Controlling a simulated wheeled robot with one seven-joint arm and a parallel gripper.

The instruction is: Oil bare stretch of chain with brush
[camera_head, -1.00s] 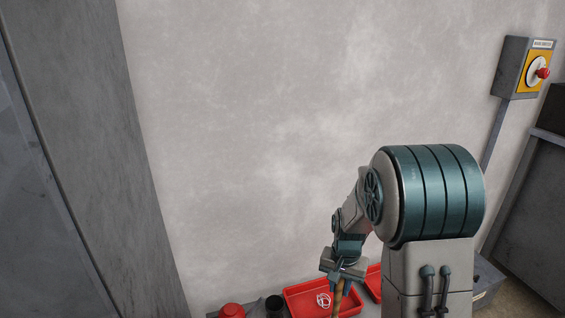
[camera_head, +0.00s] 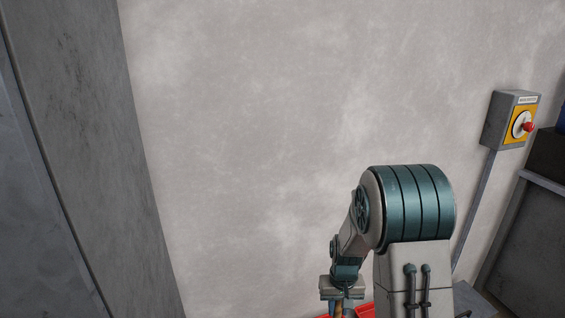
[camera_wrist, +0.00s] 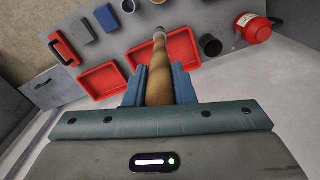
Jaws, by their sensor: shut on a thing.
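My gripper (camera_wrist: 160,86) is shut on the brown wooden handle of the brush (camera_wrist: 158,66) in the wrist view. The handle points away from the gripper, and its far end has a pale metal-looking band; bristles cannot be made out. In the head view my gripper (camera_head: 342,287) is low in the picture, with a short piece of the handle (camera_head: 339,309) showing below it. No chain can be made out in either current view.
In the wrist view, red trays (camera_wrist: 103,82) and (camera_wrist: 181,46) lie on a grey bench (camera_wrist: 62,98). A dark cup (camera_wrist: 210,45) and a red can (camera_wrist: 252,28) stand to the right. Small blue and dark blocks (camera_wrist: 82,30) lie to the left. A switch box (camera_head: 511,121) is on the wall.

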